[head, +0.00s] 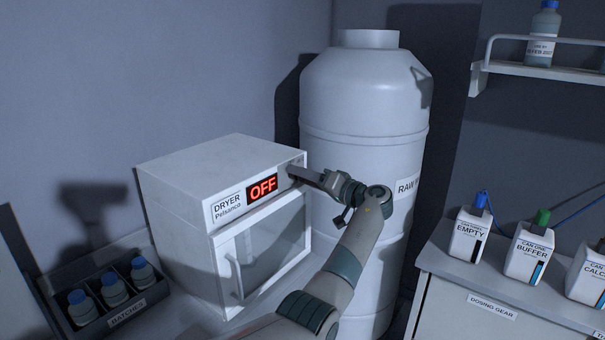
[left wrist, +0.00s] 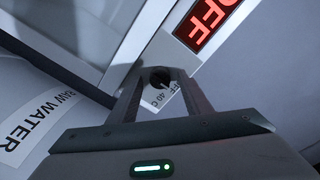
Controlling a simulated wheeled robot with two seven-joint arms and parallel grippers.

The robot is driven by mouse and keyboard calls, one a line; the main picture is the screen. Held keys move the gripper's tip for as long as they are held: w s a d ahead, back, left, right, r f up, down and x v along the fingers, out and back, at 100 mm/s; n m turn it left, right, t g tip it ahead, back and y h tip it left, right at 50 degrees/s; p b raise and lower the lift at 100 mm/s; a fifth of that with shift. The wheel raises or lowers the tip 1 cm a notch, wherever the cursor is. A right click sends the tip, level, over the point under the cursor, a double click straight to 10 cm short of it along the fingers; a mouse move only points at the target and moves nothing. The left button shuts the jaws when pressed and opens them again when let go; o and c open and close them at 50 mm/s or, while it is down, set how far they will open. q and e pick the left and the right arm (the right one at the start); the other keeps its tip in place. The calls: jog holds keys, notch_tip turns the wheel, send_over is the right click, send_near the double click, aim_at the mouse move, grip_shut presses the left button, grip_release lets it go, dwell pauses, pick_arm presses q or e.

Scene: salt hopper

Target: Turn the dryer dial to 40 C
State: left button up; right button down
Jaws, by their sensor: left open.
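The white dryer (head: 223,190) stands on the counter at left centre in the head view, its red display (head: 262,187) reading OFF. My left gripper (head: 297,173) is at the right end of its front panel and hides the dial there. In the left wrist view, the small dark dial (left wrist: 158,79) sits between the two fingertips of my open left gripper (left wrist: 162,84). Part of the dial's scale shows, with a 40 C mark beside it. The red display (left wrist: 207,22) also shows there. I cannot tell whether the fingers touch the dial. My right gripper is not in view.
A large white raw-water tank (head: 365,100) stands close behind and right of the dryer. A dark batches tray (head: 127,318) with blue-capped bottles sits at lower left. Several labelled cans, one marked buffer (head: 529,254), stand on the dosing cabinet (head: 450,305) at right.

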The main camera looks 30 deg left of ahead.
pick_arm(q)
jog(key=shift+c, duration=0.7)
jog(key=c, duration=0.9)
jog(key=shift+m+b, duration=0.3)
jog(key=shift+m, duration=0.1)
jog(key=shift+w+m, duration=0.1)
jog(key=shift+m, duration=4.3)
